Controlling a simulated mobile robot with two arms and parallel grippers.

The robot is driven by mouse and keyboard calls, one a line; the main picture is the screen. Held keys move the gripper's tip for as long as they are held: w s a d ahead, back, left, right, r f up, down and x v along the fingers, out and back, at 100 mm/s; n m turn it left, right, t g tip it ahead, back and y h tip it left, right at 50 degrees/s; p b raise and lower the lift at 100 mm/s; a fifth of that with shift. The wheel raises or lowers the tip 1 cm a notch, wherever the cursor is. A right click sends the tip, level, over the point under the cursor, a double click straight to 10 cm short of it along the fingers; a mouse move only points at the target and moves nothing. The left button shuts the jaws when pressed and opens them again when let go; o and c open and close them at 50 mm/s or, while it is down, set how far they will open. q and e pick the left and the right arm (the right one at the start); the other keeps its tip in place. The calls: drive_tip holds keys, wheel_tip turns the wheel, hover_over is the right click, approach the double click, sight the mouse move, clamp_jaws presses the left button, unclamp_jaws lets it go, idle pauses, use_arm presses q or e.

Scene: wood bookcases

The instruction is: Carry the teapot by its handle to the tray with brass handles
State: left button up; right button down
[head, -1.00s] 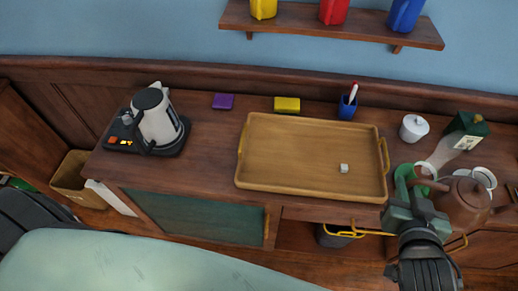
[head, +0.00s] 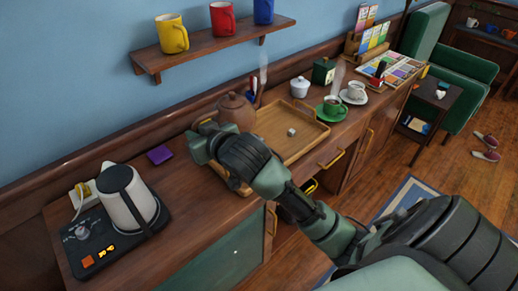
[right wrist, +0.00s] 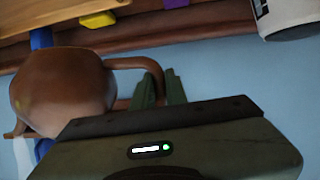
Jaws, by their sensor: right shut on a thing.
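The brown teapot (head: 237,112) is at the far left part of the wooden tray with brass handles (head: 272,117). My right gripper (head: 205,140) is at the teapot's left side. In the right wrist view, the fingers (right wrist: 160,90) are shut on the teapot's looped handle (right wrist: 140,64), with the round body (right wrist: 62,88) beside them. My arm hides the tray's near left part and the teapot's underside, so I cannot tell whether the teapot touches the tray. A small grey cube (head: 291,132) lies on the tray. My left gripper is out of view.
A white kettle (head: 126,197) on a black base stands at the counter's left. A purple block (head: 159,155) lies behind. A mug shelf (head: 212,45) hangs above.

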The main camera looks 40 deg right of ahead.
drive_tip(key=w+d+r, duration=0.2)
drive_tip(key=w+r, duration=0.1)
drive_tip(key=w, duration=0.1)
drive_tip(key=shift+y, duration=0.3)
drive_tip(key=f, duration=1.9)
drive_tip(key=shift+s+a+f+b, duration=0.1)
drive_tip(key=shift+s+a+b, duration=0.15)
drive_tip(key=shift+b, duration=0.15)
drive_tip(key=c, duration=1.4)
unclamp_jaws()
drive_tip(key=shift+f, duration=0.2)
drive_tip(key=shift+c, duration=0.2)
drive_tip(key=shift+s+r, duration=0.1)
drive_tip(key=shift+r, duration=0.05)
drive_tip(key=v, duration=1.2)
drive_tip(key=shift+b, duration=0.3)
